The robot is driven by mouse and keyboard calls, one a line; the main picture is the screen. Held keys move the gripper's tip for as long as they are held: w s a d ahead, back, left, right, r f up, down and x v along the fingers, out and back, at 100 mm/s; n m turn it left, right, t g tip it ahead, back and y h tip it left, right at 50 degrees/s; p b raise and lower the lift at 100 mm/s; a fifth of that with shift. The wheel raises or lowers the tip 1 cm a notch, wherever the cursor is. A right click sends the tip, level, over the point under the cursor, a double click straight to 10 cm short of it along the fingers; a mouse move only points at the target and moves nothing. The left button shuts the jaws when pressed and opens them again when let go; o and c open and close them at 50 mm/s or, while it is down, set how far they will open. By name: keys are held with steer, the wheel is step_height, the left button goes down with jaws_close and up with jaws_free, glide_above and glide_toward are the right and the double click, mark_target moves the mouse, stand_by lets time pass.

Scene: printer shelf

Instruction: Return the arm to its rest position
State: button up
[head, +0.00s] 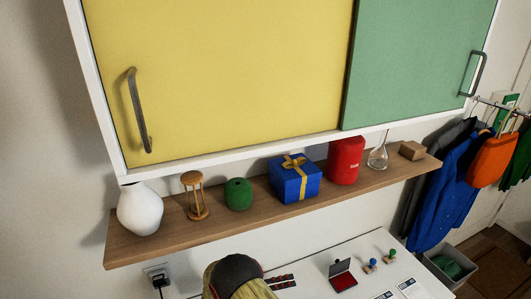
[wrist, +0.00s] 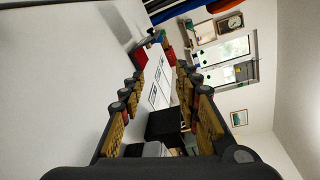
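My gripper (wrist: 160,73) shows in the wrist view with its two ridged, tan-padded fingers spread apart. It is open and nothing is held between them. Through the gap I see a white surface with printed labels and a black box-like thing. In the head view the gripper cannot be made out for certain. A dark rounded shape with yellowish sides (head: 237,275) cuts into the bottom edge there, and I cannot tell whether it is part of my arm.
A wooden shelf (head: 125,250) carries a white vase (head: 140,209), hourglass (head: 195,196), green jar (head: 238,194), blue gift box (head: 294,180), red canister (head: 346,161), flask (head: 378,157) and small brown box (head: 412,150). A yellow-and-green cabinet (head: 230,75) hangs above. Stamps (head: 370,265) stand on the white surface below.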

steer(key=s+d+r+m+g+y, duration=0.1)
steer(key=s+m+g+y, duration=0.1)
steer(key=s+m, duration=0.3)
steer(key=s+d+r+m+g+y+b, duration=0.1)
steer(key=s+r+m+g+y, duration=0.1)
steer(key=s+m, duration=0.2)
steer(key=s+d+r+m+g+y, duration=0.1)
steer(key=s+r+m+g+y, duration=0.1)
steer(key=s+m, duration=0.3)
steer(key=shift+s+m+g+b, duration=0.2)
steer(key=shift+m+g, duration=0.1)
steer(key=shift+m, duration=0.6)
steer(key=shift+s+m+g+b, duration=0.2)
steer(key=shift+m+g, duration=0.1)
steer(key=shift+m, duration=0.6)
steer(key=s+d+r+m+t+y+b, duration=0.3)
steer(key=s+r+m, duration=0.5)
steer(key=r, duration=0.3)
steer(key=s+d+r+m+t+y+b, duration=0.4)
steer(key=s+r+m, duration=0.5)
steer(key=r, duration=0.3)
steer(key=d+m+y+b, duration=0.1)
steer(key=y, duration=0.1)
steer(key=shift+s+d+r+y, duration=0.15)
steer(key=shift+d+r+y, duration=0.1)
steer(key=shift+d+y, duration=0.1)
steer(key=shift+d, duration=0.1)
